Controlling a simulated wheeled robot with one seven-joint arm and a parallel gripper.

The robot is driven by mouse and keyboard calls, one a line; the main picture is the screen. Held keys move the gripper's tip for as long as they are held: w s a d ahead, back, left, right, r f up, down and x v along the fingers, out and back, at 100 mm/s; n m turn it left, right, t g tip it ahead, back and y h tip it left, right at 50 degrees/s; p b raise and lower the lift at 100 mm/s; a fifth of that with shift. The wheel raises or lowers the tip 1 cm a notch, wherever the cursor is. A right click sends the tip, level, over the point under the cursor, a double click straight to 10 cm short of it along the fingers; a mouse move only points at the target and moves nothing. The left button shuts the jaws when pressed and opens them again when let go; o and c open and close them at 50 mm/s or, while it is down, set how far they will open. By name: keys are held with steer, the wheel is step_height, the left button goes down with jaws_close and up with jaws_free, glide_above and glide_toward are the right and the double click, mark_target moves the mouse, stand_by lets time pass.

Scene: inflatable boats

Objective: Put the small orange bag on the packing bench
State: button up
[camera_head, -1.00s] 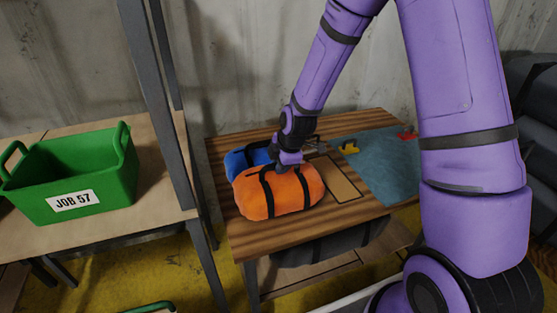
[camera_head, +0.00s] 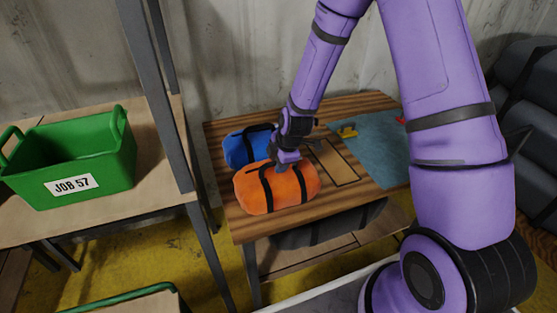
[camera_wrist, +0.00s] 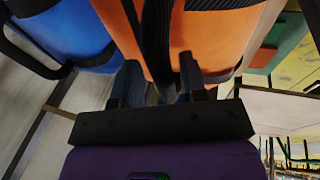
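An orange bag (camera_head: 277,188) with black straps lies on its side on a striped wooden table (camera_head: 248,228), near its front left. In the wrist view the orange bag (camera_wrist: 218,40) fills the upper middle. My gripper (camera_head: 285,163) is down at the bag's top. In the wrist view its two fingers (camera_wrist: 161,82) stand apart against the bag, with a dark strap between or just beyond them. I cannot tell whether they touch it. The pictures do not label any surface as the packing bench.
A blue bag (camera_head: 247,148) lies close behind the orange one. A green crate marked JOB 57 (camera_head: 72,186) stands on a left bench (camera_head: 160,190), beyond a grey post (camera_head: 155,95).

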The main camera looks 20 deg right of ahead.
steer(key=shift+r, duration=0.1)
steer(key=s+d+r+m+h, duration=0.1)
steer(key=s+d+r+m, duration=0.15)
steer(key=s+r, duration=0.45)
steer(key=s+d+r+m+t, duration=0.1)
steer(key=s+r+m, duration=0.15)
steer(key=r, duration=0.95)
steer(key=s+d+r+m+h, duration=0.1)
steer(key=s+r+m, duration=0.3)
steer(key=r, duration=0.5)
steer(key=s+d+r+m, duration=0.1)
steer(key=s+r+m, duration=0.3)
steer(key=s, duration=0.4)
steer(key=s+d+r+m, duration=0.1)
steer(key=s+r+m, duration=0.3)
steer(key=s, duration=0.4)
steer(key=shift+d+r+m+t, duration=0.2)
steer(key=shift+r+m+t, duration=0.2)
steer(key=shift+m, duration=0.2)
steer(key=shift+s+a, duration=0.1)
